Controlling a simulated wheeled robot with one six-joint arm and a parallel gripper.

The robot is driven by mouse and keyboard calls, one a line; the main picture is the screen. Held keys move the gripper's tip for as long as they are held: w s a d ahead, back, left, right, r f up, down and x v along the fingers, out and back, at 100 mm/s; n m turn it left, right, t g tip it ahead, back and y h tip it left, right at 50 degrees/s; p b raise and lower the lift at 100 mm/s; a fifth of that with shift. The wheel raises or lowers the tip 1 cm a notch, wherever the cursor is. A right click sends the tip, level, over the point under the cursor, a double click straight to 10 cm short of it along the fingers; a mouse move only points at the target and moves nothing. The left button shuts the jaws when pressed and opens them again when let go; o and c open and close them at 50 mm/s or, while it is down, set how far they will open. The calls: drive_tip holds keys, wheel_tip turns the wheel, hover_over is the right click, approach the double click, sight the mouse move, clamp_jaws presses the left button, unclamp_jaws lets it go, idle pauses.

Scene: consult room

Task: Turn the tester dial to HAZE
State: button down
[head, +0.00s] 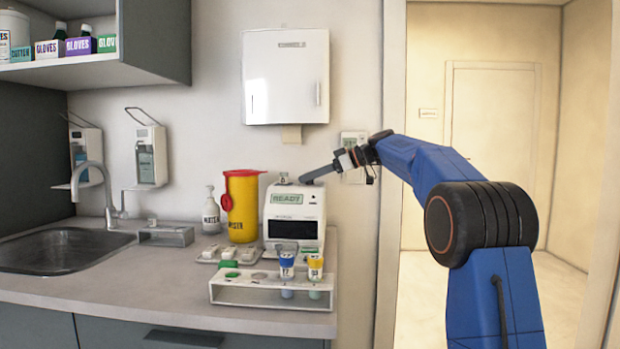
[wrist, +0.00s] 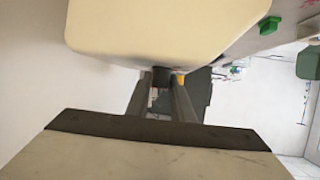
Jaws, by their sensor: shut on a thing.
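The tester (head: 294,216) is a white box on the counter, and its screen (head: 287,199) reads READY. My gripper (head: 306,179) reaches in from the right at the tester's top right edge. In the wrist view, my gripper's two dark fingers (wrist: 161,92) are close together on a small dark piece, the dial (wrist: 161,77), beside a cream housing (wrist: 155,28). The dial's marks and pointer cannot be read, so its setting cannot be told. A small pale item (head: 283,177) stands on the tester's top, left of the fingertips.
A rack (head: 235,294) with two capped cups (head: 287,262) stands in front of the tester. A yellow bin (head: 241,207) and a pump bottle (head: 211,213) stand to its left. A towel dispenser (head: 286,76) hangs above. A doorway is at right.

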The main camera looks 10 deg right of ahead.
drive_tip(key=shift+f, duration=0.1)
drive_tip(key=c, duration=1.6)
unclamp_jaws()
drive_tip(key=v, duration=1.7)
drive_tip(key=shift+d, duration=0.2)
drive_tip(key=shift+s, duration=0.1)
